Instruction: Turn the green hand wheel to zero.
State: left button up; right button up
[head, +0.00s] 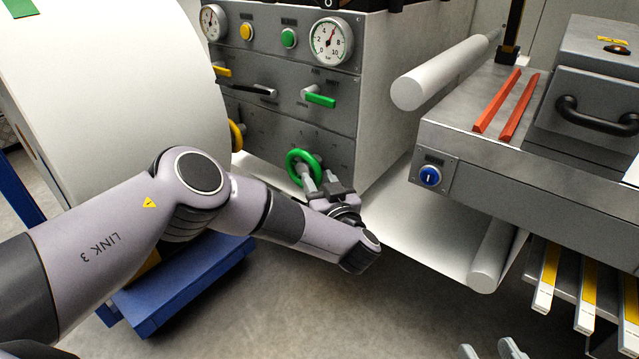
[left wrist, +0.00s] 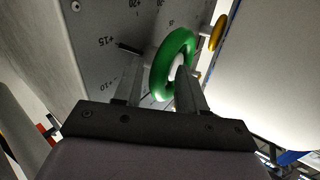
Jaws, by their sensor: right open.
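The green hand wheel (head: 290,162) is on the lower front panel of the grey cabinet. In the left wrist view the wheel (left wrist: 160,82) shows nearly edge-on, with a light hub. A dark pointer (left wrist: 129,48) lies beside the "+15" mark on the scale; "+10" and "+20" also show. My left gripper (head: 318,177) is at the wheel, its fingers apart. In the left wrist view the gripper (left wrist: 158,75) has part of the rim between its fingers, with no clear clamping. My right gripper (head: 490,350) is open and empty at the bottom edge.
A yellow hand wheel (head: 236,135) sits left of the green one. Above are a green lever (head: 320,100) and a gauge (head: 331,41). A large white roll (head: 120,80) stands left, a grey machine (head: 500,150) right. A white web (head: 420,220) runs below the cabinet.

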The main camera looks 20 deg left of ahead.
pick_arm(q)
grip_shut()
jog(key=shift+r, duration=0.1)
